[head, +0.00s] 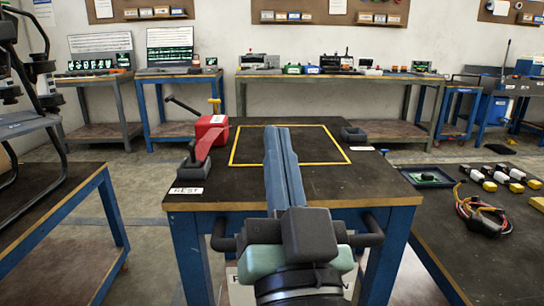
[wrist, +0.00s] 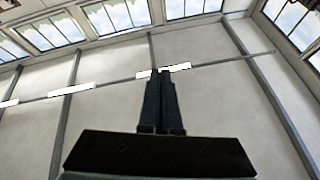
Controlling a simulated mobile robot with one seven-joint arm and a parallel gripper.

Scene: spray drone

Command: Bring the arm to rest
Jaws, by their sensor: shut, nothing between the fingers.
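My gripper (head: 277,140) is in front of the table in the head view, its two long blue-grey fingers shut together with nothing between them. The fingers point forward over the near part of the black tabletop and hide part of the yellow outline. In the wrist view my gripper (wrist: 160,75) is also shut and empty, and behind it are only a pale wall or ceiling and windows.
The black-topped table (head: 330,191) has a yellow square outline (head: 345,152). On its left are a red device (head: 211,131) and a label reading REST (head: 186,190). A right-hand table holds wires (head: 482,215) and batteries.

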